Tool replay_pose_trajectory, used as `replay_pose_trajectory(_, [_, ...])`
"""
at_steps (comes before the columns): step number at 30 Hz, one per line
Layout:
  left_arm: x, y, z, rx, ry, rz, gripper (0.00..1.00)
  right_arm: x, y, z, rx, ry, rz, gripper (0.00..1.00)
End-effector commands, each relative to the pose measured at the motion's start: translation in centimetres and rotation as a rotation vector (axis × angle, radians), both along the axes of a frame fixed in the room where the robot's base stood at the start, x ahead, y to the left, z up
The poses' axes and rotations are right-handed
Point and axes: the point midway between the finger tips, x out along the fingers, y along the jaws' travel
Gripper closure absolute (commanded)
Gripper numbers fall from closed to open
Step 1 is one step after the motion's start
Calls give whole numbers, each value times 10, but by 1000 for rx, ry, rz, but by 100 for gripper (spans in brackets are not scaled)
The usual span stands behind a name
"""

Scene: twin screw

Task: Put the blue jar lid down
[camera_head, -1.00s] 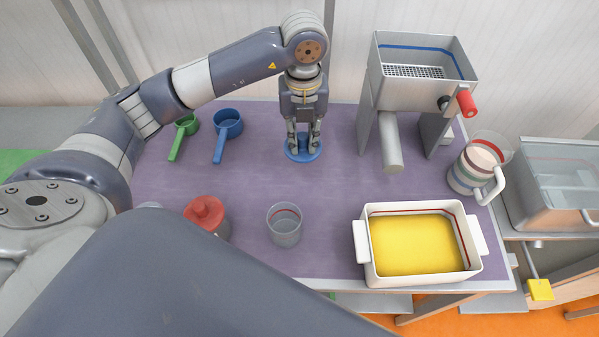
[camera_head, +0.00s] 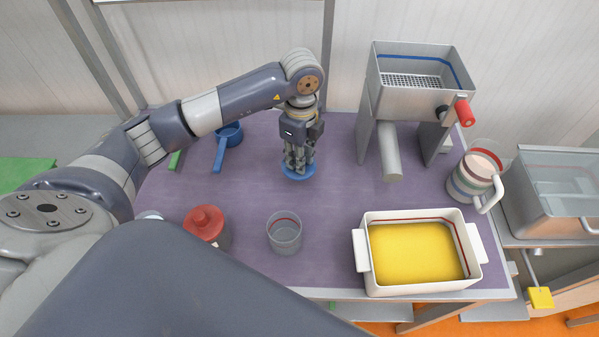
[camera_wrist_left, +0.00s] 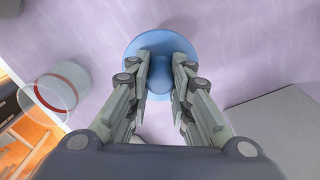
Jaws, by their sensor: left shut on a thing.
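The blue jar lid (camera_head: 298,174) is a round disc with a raised knob, at the back middle of the purple table. My left gripper (camera_head: 298,168) points down over it and is shut on its knob. In the left wrist view the lid (camera_wrist_left: 146,44) lies between and beyond the fingertips of my left gripper (camera_wrist_left: 160,80). The lid looks level and at or close to the table surface; I cannot tell whether it touches. My right gripper is not in view.
A clear cup (camera_head: 284,233) and a red-topped jar (camera_head: 207,226) stand in front. A white tray of yellow material (camera_head: 361,250) is front right. A metal hopper stand (camera_head: 368,130) is to the right, a blue scoop (camera_head: 229,136) to the left. Table around the lid is clear.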

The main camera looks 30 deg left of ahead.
Motion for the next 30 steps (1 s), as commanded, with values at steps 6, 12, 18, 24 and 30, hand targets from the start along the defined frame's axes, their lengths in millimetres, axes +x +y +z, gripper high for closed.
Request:
replay_pose_trajectory(6, [0, 0, -23, -1, 0, -2, 100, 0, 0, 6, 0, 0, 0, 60])
replay_pose_trajectory(12, [-1, 0, -46, 0, 4, -2, 100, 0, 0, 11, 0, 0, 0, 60])
replay_pose_trajectory(18, [0, 0, -61, 0, -2, -3, 100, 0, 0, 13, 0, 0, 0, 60])
replay_pose_trajectory(24, [0, 0, -63, 0, -2, -3, 100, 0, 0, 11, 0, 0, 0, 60])
replay_pose_trajectory(30, [0, 0, -64, 0, -2, -4, 60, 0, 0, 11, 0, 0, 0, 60])
